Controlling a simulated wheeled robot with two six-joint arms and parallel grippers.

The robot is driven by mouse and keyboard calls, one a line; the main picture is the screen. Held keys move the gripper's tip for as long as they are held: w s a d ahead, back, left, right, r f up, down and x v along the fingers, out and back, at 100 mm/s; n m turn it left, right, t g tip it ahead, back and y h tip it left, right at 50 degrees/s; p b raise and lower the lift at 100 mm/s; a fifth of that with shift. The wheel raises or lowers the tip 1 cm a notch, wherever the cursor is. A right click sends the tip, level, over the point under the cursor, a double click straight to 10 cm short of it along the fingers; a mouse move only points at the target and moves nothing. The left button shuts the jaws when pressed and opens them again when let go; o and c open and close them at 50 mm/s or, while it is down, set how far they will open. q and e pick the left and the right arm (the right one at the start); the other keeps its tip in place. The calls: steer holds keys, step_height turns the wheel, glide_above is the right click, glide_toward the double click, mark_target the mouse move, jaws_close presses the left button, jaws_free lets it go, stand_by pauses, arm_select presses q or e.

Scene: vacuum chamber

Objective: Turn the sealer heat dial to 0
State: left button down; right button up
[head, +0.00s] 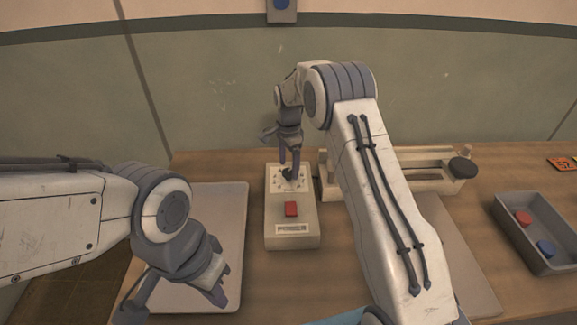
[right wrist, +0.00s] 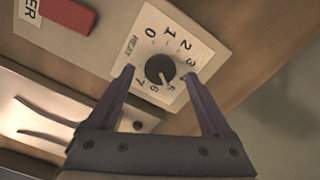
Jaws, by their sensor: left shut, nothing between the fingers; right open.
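The sealer's control box (head: 273,215) stands on the bench, with a red switch and a POWER label on its top. Its black heat dial (right wrist: 159,67) sits on a white numbered plate; the dial's mark seems to point near 5, while the 0 lies on the opposite side. In the head view the dial (head: 288,174) is partly hidden by my right gripper (head: 289,170). The right gripper (right wrist: 159,76) is open, its fingers on either side of the dial, with gaps visible. My left gripper (head: 220,297) is shut and empty over the pale tray at left.
A pale tray (head: 233,200) lies left of the box. The sealer's bar unit (head: 410,183) with a black knob stands to its right, behind my right arm. A grey bin (head: 555,258) with a red and a blue piece is at far right.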

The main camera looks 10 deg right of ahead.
steer(key=shift+f, duration=0.9)
jaws_close()
